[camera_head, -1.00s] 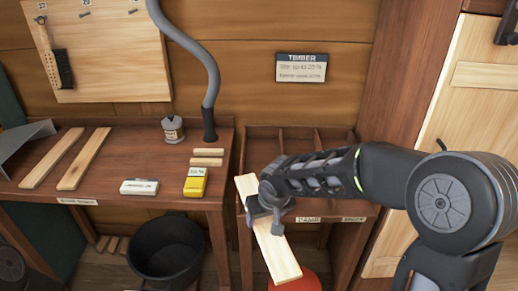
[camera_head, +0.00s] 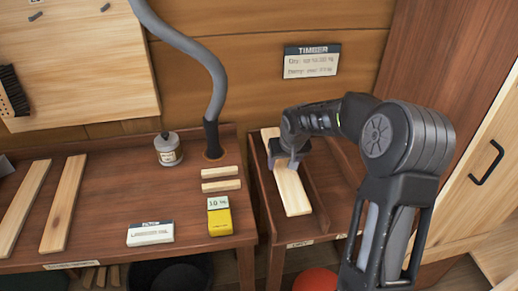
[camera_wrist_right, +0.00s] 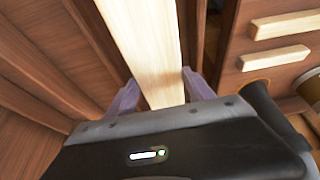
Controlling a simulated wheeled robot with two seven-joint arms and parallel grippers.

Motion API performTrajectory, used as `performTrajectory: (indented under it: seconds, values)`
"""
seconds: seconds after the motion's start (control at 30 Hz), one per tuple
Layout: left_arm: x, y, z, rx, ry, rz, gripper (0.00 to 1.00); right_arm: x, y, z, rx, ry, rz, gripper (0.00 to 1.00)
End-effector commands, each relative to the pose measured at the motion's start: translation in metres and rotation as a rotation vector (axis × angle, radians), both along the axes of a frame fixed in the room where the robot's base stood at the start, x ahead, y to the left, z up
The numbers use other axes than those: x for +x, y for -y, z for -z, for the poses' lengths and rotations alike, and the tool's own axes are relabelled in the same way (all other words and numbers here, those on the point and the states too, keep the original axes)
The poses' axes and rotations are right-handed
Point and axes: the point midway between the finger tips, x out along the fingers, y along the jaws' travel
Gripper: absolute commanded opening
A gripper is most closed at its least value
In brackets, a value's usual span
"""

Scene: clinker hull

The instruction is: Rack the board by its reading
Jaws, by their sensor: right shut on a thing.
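The pale board (camera_head: 291,188) is in the leftmost compartment of the wooden rack (camera_head: 262,212), between its left wall and a divider, lying lengthwise from back to front. Whether it rests on the floor of the compartment I cannot tell. My right gripper (camera_head: 286,160) is shut on the board near its back half. In the right wrist view the board (camera_wrist_right: 145,45) runs between my fingers (camera_wrist_right: 161,93). The yellow meter (camera_head: 219,220) on the bench shows what looks like 10 %, though small. The timber sign (camera_head: 312,62) gives a dry and a damp limit, partly blurred. My left gripper is out of view.
The bench (camera_head: 110,225) left of the rack holds two long boards (camera_head: 63,203), two short sticks (camera_head: 221,178), a small can (camera_head: 168,149) and a white box (camera_head: 150,233). A grey hose (camera_head: 200,55) rises behind. A red object (camera_head: 315,281) lies below the rack.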

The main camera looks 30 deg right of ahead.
Motion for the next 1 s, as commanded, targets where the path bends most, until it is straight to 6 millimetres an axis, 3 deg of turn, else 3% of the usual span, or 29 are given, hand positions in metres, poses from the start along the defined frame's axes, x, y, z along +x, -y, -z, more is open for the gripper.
performTrajectory:
  seconds: [0.53,1.0]
  values:
    - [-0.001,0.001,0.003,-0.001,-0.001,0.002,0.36,0.0,0.004,0.005,-0.001,0.002,0.005,0.11]
    - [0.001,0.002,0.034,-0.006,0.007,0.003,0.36,0.0,0.004,0.056,-0.001,0.002,0.005,0.11]
